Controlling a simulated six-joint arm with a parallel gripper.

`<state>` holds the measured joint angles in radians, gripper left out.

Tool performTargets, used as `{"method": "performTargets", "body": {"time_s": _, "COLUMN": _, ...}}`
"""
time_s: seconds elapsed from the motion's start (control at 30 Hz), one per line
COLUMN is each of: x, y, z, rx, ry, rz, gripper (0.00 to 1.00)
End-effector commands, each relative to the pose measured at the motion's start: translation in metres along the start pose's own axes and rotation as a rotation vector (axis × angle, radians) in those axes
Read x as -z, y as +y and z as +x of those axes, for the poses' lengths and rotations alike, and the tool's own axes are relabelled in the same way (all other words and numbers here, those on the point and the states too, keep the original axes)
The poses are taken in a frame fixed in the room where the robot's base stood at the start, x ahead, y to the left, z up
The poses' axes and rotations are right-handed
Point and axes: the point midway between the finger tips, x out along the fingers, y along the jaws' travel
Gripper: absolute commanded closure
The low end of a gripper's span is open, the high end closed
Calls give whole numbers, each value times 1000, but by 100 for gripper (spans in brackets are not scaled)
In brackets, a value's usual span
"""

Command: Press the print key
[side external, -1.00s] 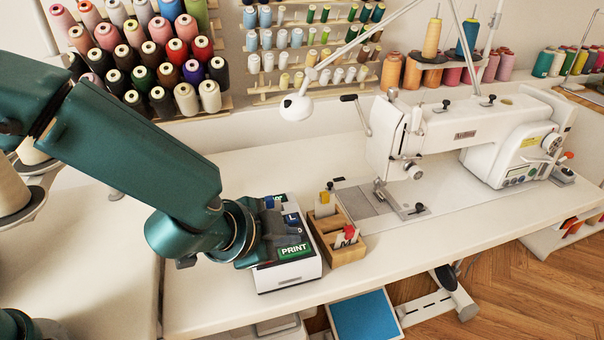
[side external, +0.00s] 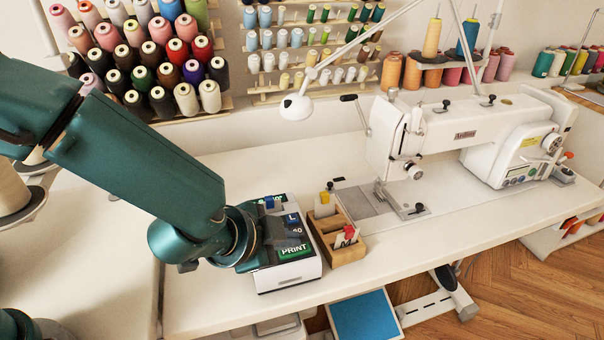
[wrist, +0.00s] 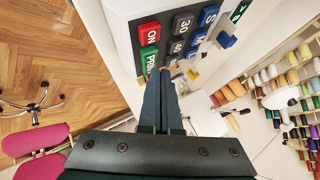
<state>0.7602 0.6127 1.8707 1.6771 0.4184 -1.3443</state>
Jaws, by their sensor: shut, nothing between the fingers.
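The print key (side external: 294,251) is a green key lettered PRINT at the near right corner of a white label printer (side external: 290,275) with a dark key panel. In the wrist view the print key (wrist: 149,62) sits beside a red ON key (wrist: 149,33). Grey and blue keys lie to their right. My gripper (wrist: 162,75) is shut and empty, its dark fingers pointing at the panel, with the tips just right of and below the print key in that picture. I cannot tell whether they touch anything. In the side view my wrist is left of the printer.
A wooden box (side external: 338,248) with cards stands close to the printer's right. A white sewing machine (side external: 470,140) stands farther right, with a lamp (side external: 297,107) behind. The white tabletop (side external: 400,255) is clear in front of the machine.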

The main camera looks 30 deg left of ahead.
Motion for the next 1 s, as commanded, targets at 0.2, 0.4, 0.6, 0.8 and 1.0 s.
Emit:
{"method": "performTargets", "body": {"time_s": 0.2, "x": -2, "y": 1, "z": 2, "rx": 0, "ry": -1, "rz": 0, "gripper": 100}}
{"method": "performTargets", "body": {"time_s": 0.4, "x": -3, "y": 2, "z": 3, "rx": 0, "ry": -1, "rz": 1, "gripper": 100}}
{"method": "performTargets", "body": {"time_s": 0.6, "x": -4, "y": 4, "z": 5, "rx": 0, "ry": -2, "rz": 0, "gripper": 100}}
{"method": "performTargets", "body": {"time_s": 0.8, "x": -5, "y": 4, "z": 6, "rx": 0, "ry": -1, "rz": 0, "gripper": 100}}
{"method": "performTargets", "body": {"time_s": 1.0, "x": -4, "y": 4, "z": 6, "rx": 0, "ry": -1, "rz": 0, "gripper": 100}}
